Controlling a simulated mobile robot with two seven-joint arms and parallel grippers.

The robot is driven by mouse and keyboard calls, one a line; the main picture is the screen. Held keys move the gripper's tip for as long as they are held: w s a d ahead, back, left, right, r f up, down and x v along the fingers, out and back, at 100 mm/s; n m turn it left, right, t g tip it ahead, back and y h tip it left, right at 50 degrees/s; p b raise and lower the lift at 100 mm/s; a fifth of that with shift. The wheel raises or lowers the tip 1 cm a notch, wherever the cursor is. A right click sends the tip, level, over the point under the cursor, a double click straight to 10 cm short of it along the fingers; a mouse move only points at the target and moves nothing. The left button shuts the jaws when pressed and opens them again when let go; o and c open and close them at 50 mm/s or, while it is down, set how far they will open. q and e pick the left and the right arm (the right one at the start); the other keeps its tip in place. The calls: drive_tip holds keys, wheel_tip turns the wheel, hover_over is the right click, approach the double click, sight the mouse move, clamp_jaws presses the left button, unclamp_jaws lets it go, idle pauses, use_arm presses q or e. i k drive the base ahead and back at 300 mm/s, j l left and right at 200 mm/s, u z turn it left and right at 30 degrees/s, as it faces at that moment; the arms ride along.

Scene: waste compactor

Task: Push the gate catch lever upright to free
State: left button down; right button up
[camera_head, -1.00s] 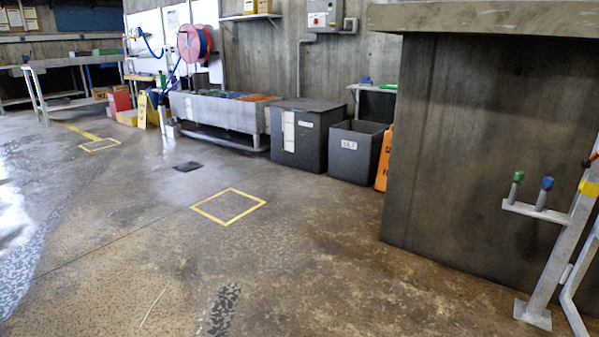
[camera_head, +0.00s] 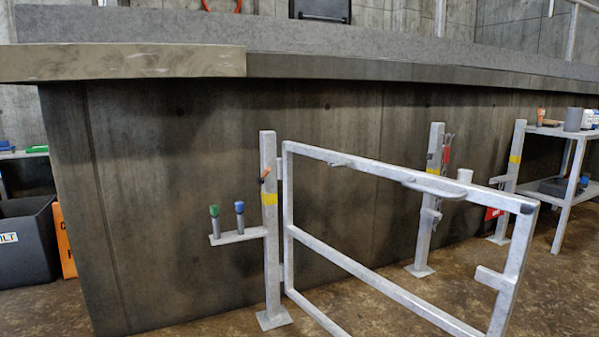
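A grey metal gate (camera_head: 345,258) stands in front of a dark concrete wall. Its left side is beside a post (camera_head: 270,225) with a yellow band, and its free end swings out toward me at the right. A small orange-tipped lever (camera_head: 265,175) sits near the top of that post, tilted. A second post (camera_head: 428,205) behind the gate carries small metal fittings and a red and dark item. I cannot tell for certain which part is the catch lever. Neither of my grippers is in view.
A small bracket (camera_head: 238,237) on the left post holds a green-topped and a blue-topped peg. A concrete ledge (camera_head: 140,62) runs above the wall. A shelf stand (camera_head: 568,190) is at the right. A dark bin (camera_head: 25,240) and an orange sign (camera_head: 64,240) stand at the left.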

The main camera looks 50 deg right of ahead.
sight(264, 175)
drive_tip(key=i+j+z, duration=0.1)
drive_tip(key=i+z, duration=0.15)
drive_tip(key=z, duration=0.15)
drive_tip(key=i+j+z, duration=0.2)
drive_tip(key=z, duration=0.2)
drive_tip(key=i+j+z, duration=0.25)
drive_tip(key=z, duration=0.15)
drive_tip(key=i+j+z, duration=0.15)
drive_tip(key=j+z, duration=0.25)
